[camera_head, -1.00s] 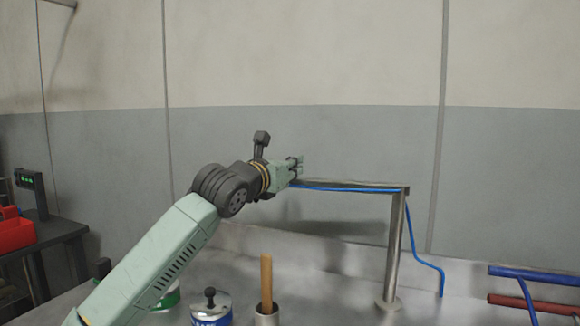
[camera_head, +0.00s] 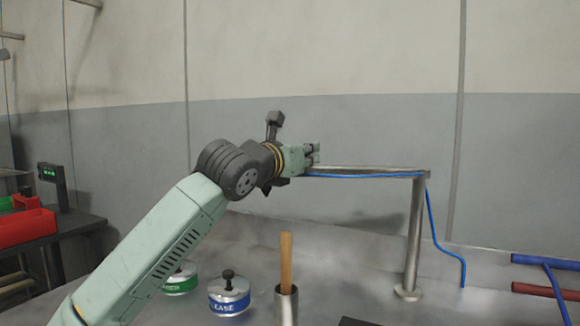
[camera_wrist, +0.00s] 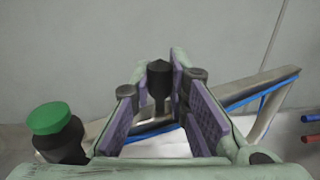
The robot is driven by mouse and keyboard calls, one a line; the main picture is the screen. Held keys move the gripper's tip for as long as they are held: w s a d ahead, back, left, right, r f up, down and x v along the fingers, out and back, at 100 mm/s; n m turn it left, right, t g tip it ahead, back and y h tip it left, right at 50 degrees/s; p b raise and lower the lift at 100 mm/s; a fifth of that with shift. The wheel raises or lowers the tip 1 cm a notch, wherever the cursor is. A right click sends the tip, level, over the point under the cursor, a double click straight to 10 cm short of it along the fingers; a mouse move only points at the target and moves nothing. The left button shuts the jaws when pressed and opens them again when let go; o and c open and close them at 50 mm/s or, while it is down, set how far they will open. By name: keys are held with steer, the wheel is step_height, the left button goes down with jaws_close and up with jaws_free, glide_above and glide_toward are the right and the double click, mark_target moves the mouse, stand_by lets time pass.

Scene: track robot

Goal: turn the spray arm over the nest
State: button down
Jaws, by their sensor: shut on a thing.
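The spray arm (camera_head: 372,171) is a flat metal bar on an upright post (camera_head: 414,240), with a blue hose (camera_head: 440,238) along it. My gripper (camera_head: 314,154) is at the bar's left end in the head view. In the wrist view my gripper (camera_wrist: 164,88) has its purple-padded fingers around a dark, pointed peg (camera_wrist: 159,78) and is shut on it. The bar (camera_wrist: 258,86) runs behind the fingers there. A dark piece with a green cap (camera_wrist: 56,118) is at the bar's left end. I cannot make out the nest.
Below my arm stand a blue-banded can (camera_head: 229,296), a green-banded can (camera_head: 180,282) and a wooden handle (camera_head: 286,260) in a metal cup. Red and blue pipes (camera_head: 550,262) are at right. Red bins (camera_head: 27,225) are on a side table at left.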

steer(key=shift+s, duration=0.3)
steer(key=c, duration=1.5)
jaws_free()
steer(key=shift+c, duration=0.2)
steer(key=v, duration=1.2)
steer(key=shift+c, duration=0.5)
